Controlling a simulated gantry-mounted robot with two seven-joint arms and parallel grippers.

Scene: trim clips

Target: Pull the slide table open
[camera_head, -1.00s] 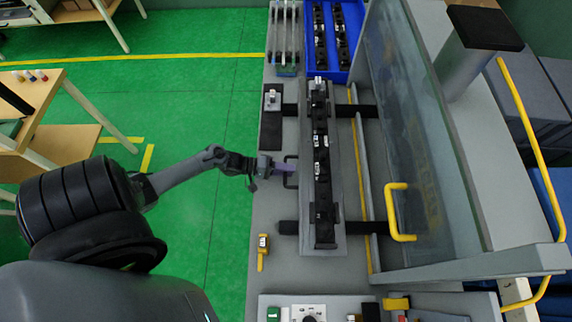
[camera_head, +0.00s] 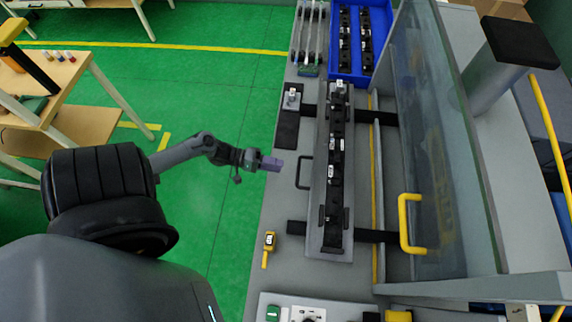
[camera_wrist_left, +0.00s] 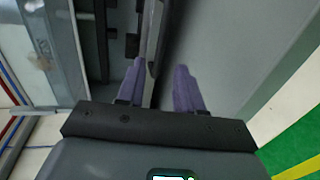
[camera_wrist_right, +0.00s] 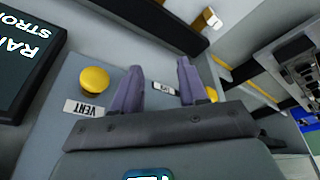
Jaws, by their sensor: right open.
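The slide table (camera_head: 313,215) is a long grey plate carrying a row of black fixtures with white clips. It lies across two black rails, with bare rail showing on both sides. Its black loop handle (camera_head: 300,172) sticks out on the left side. My left gripper (camera_head: 277,164) is just left of the handle, apart from it. In the left wrist view its purple fingers (camera_wrist_left: 160,85) are spread with a gap between them. My right gripper (camera_wrist_right: 157,85) shows only in the right wrist view, open and empty, above a grey panel with a yellow button (camera_wrist_right: 94,80).
A blue bin (camera_head: 340,66) stands behind the slide table. A glass guard with a yellow handle (camera_head: 404,222) is on the right. A small yellow device (camera_head: 269,241) lies near the bench's left edge. Open green floor (camera_head: 225,110) is on the left.

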